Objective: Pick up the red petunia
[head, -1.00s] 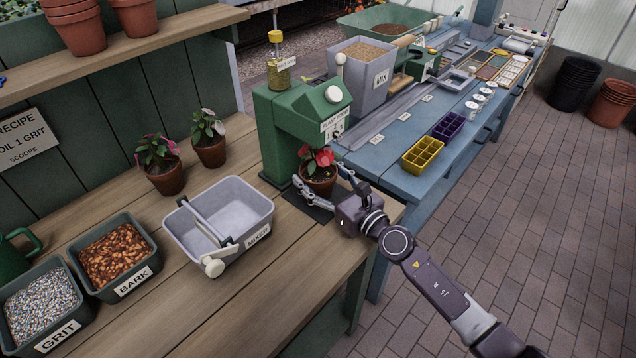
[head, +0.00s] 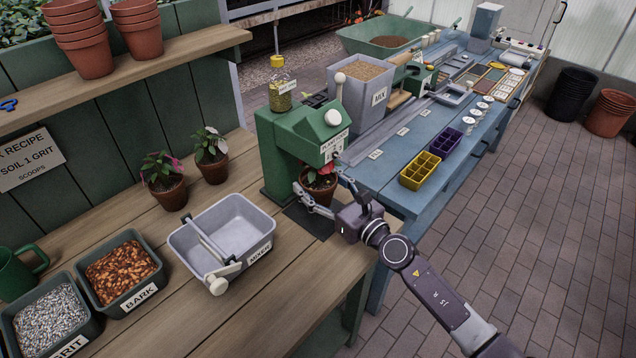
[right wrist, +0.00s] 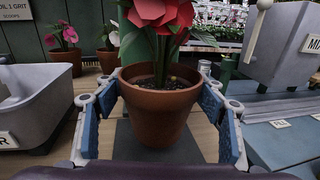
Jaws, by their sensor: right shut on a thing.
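The red petunia (head: 320,188) stands upright in a terracotta pot under the head of the green press-like machine (head: 300,145), which hides part of its red bloom in the head view. In the right wrist view the red petunia (right wrist: 160,105) fills the middle, with red flowers and dark soil. My right gripper (head: 321,182) is shut on the pot, one finger on each side. A dark mat (head: 300,215) lies beneath the pot; I cannot tell whether the pot is clear of it. My left gripper is not in view.
A grey mixer tub (head: 262,228) stands left of the pot. Two potted plants, one pink (head: 170,192) and one white (head: 213,168), stand behind it. Bark (head: 120,305) and grit bins are at lower left. A blue bench (head: 385,170) adjoins at right.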

